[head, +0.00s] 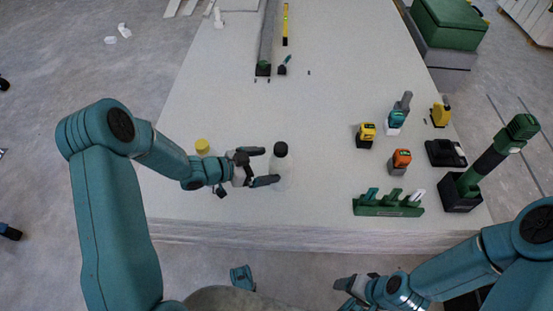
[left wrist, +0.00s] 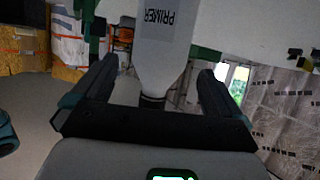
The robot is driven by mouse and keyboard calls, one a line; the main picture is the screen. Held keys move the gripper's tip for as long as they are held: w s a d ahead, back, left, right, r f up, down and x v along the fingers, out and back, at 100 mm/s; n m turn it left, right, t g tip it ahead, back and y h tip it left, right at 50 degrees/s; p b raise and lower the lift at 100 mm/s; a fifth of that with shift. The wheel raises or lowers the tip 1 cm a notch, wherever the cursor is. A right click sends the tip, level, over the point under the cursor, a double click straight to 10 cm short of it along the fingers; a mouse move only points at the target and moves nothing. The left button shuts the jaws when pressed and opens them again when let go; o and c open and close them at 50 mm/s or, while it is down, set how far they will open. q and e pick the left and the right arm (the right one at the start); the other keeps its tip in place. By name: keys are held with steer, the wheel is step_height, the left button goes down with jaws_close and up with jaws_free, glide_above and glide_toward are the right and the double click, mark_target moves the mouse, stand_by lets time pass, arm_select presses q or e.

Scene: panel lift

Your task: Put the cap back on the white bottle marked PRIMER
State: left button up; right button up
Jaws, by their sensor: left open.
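The white bottle marked PRIMER (left wrist: 158,55) shows in the left wrist view, its lettering upside down there. A black top (left wrist: 152,102) sits at its neck end, between my fingers. In the head view this black top (head: 280,149) stands on the table, over a pale body that barely shows against the white surface. I cannot tell whether the black part is fully seated. My left gripper (head: 270,166) is open, its fingers on either side of the bottle, with gaps showing in the wrist view. My right gripper (head: 345,285) is low, before the table's front edge; its jaws are unclear.
A yellow-topped item (head: 202,146) stands beside my left forearm on the white table (head: 330,90). A long grey bar (head: 267,40) and yellow level (head: 285,25) lie at the back.

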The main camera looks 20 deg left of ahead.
arm_select(q)
steer(key=p+v, duration=0.1)
steer(key=v, duration=0.5)
steer(key=shift+s+p, duration=0.15)
steer(key=shift+p, duration=0.15)
steer(key=shift+a, duration=0.1)
steer(key=s+d+f+n+y, duration=0.1)
steer(key=d+f+n, duration=0.1)
steer(key=s+d+f+n+g+y, duration=0.1)
steer(key=d+f+n, duration=0.1)
steer(key=s+d+f+n+g+y, duration=0.1)
steer(key=d+f+n, duration=0.1)
steer(key=d+f, duration=0.1)
steer(key=shift+s+d+n+y, duration=0.1)
steer(key=shift+s+n+y, duration=0.2)
steer(key=shift+s+n, duration=0.1)
steer(key=s+d+f+n+g+y, duration=0.1)
steer(key=s+d+f+n+g, duration=0.1)
steer(key=s, duration=0.6)
steer(key=s+d+f+n+g+y, duration=0.1)
steer(key=s+d+f+n+g, duration=0.1)
steer(key=s, duration=0.5)
steer(key=d+g, duration=0.1)
steer(key=g, duration=0.1)
steer(key=shift+s+f+n+g, duration=0.3)
steer(key=shift+s+f+n, duration=0.1)
